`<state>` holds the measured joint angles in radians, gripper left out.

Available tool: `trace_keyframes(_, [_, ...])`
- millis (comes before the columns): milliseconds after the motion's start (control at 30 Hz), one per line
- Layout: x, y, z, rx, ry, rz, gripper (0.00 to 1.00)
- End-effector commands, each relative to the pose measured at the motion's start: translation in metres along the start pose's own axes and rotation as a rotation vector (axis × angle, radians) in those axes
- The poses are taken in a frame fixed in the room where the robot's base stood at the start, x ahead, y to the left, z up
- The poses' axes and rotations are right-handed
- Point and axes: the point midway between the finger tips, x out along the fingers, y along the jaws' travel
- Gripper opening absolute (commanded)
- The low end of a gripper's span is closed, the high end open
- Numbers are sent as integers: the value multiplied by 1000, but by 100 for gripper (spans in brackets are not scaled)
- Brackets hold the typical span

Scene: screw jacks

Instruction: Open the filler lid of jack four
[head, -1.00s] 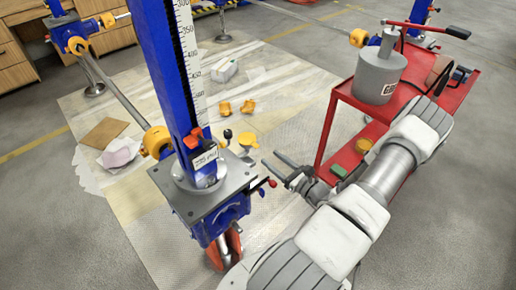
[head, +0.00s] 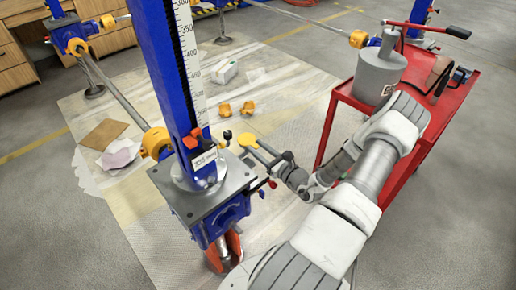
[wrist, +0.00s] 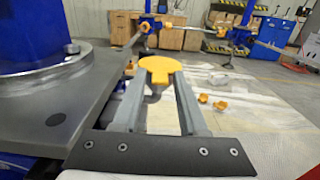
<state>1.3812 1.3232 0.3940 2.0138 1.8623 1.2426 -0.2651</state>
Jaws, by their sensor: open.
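The nearest jack has a blue column with a white scale (head: 190,60) and a grey top plate (head: 172,190). The tag on its column is too small to read. The yellow round filler lid (head: 247,140) sits at the plate's right side. It looks flat and closed over a grey neck in the wrist view (wrist: 160,68). My gripper (head: 262,150) is open, its fingers pointing at the lid from the right. In the wrist view my gripper (wrist: 160,88) has a fingertip on either side of the lid's near part. Whether they touch it, I cannot tell.
A red cart (head: 425,120) carrying a grey cylinder (head: 380,75) stands to the right. A red-tipped lever (head: 270,183) and black knobs stick out beside the plate. Yellow pieces (head: 236,108), a white box (head: 224,71) and a pink cloth (head: 118,155) lie on the floor sheet.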

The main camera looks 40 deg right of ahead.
Motion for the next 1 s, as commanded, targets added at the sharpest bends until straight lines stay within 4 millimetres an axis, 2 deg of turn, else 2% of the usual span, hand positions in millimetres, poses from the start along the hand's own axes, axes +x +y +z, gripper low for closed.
trace_keyframes(33, [1,0,0,-1,-1,0,14])
trace_keyframes(100, [1,0,1,-1,-2,0,1])
trace_keyframes(133, [1,0,1,-1,-2,0,0])
trace_keyframes(1000, [5,-1,3,-6,-8,1,0])
